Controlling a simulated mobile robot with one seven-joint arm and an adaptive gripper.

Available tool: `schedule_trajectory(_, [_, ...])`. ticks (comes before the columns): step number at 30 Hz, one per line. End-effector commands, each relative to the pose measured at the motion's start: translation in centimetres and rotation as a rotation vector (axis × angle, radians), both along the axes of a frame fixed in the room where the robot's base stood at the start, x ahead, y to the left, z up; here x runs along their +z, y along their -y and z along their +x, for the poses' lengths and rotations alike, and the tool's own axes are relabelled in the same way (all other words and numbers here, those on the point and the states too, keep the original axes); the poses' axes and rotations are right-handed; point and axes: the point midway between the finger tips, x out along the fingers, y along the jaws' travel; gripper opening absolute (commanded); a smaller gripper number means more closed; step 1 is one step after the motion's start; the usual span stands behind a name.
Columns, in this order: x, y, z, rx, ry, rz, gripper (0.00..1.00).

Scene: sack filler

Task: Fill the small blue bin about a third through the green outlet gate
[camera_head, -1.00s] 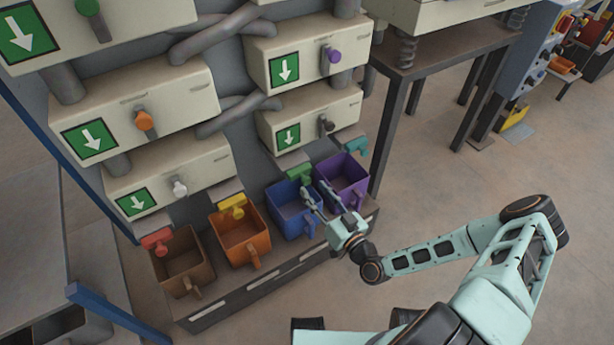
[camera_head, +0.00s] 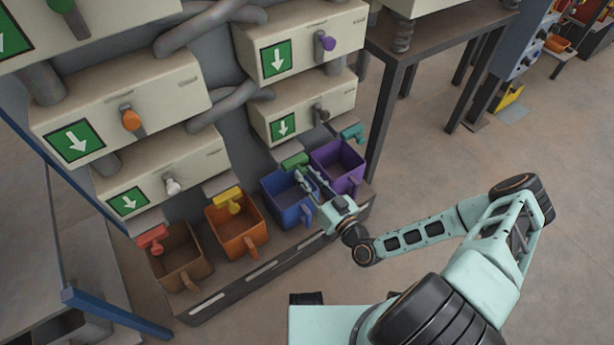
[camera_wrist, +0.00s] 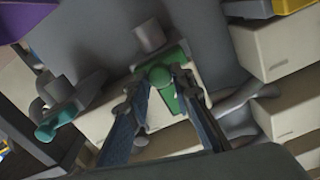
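The small blue bin (camera_head: 284,212) stands in the row on the low shelf, between the orange and purple bins. I see no material in the part of its inside that shows. The green outlet gate (camera_head: 294,161) is above its back edge. My gripper (camera_head: 308,173) reaches over the blue bin, just in front of the gate.
A brown bin (camera_head: 178,270) with a red gate (camera_head: 152,238), an orange bin (camera_head: 240,243) with a yellow gate (camera_head: 229,200), and a purple bin (camera_head: 350,182) with a teal gate (camera_head: 353,132) stand alongside. Cream hopper boxes (camera_head: 305,105) hang above. A table (camera_head: 440,45) stands at right.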

Motion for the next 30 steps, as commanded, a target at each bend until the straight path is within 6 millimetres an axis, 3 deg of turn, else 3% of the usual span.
schedule_trajectory(5, [0.0,0.0,0.0,0.001,0.000,0.000,0.00])
schedule_trajectory(13, [0.0,0.0,-0.1,0.001,0.000,0.000,0.00])
schedule_trajectory(20, [-0.1,1.3,-2.0,0.000,-0.001,-0.001,0.00])
schedule_trajectory(27, [0.0,1.3,-2.0,0.000,-0.001,0.000,0.00])
schedule_trajectory(28, [0.0,1.3,-2.0,0.000,-0.001,0.000,0.24])
schedule_trajectory(30, [0.0,1.3,-2.0,0.000,-0.001,0.000,0.32])
